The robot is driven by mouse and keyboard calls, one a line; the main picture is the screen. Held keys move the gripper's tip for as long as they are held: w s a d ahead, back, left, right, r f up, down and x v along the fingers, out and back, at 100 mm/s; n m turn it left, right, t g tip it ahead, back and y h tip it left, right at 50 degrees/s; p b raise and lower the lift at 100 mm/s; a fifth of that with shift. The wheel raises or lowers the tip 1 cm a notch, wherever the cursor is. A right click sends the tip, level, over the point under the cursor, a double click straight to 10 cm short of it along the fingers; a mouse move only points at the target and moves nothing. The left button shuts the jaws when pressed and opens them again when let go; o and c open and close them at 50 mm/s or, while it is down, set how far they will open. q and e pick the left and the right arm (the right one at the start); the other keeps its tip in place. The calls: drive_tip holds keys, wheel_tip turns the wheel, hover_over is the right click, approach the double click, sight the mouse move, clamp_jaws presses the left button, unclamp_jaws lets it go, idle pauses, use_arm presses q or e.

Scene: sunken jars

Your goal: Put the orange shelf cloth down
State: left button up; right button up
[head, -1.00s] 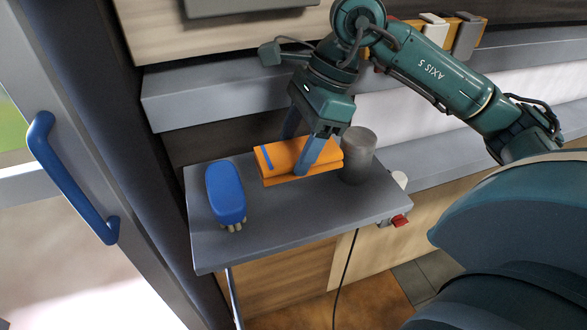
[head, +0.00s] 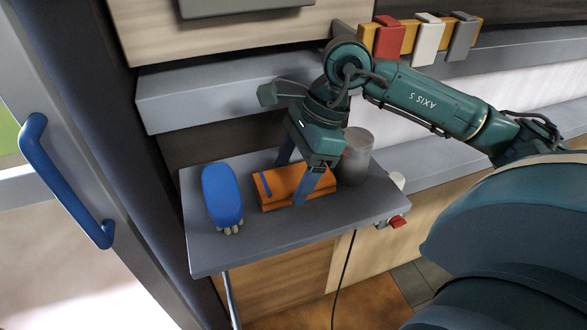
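The orange shelf cloth (head: 283,191) is a folded bundle with a thin blue stripe. It appears to lie flat on the grey shelf (head: 300,235), between a blue brush-like object and a grey cylinder. My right gripper (head: 291,182) points down over it, one blue finger behind the cloth and one across its front. The fingers look shut on it, and part of the cloth is hidden by the front finger. My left gripper is not in view.
The blue brush-like object (head: 221,193) lies left of the cloth. The grey cylinder (head: 354,157) stands close on the right. A red knob (head: 397,222) is at the shelf's right end. The shelf's front strip is bare. A blue door handle (head: 65,180) is at far left.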

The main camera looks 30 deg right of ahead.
drive_tip(key=shift+o, duration=0.9)
drive_tip(key=shift+r, duration=0.25)
drive_tip(key=v, duration=1.2)
drive_tip(key=shift+p, duration=0.45)
drive_tip(key=shift+f, duration=0.15)
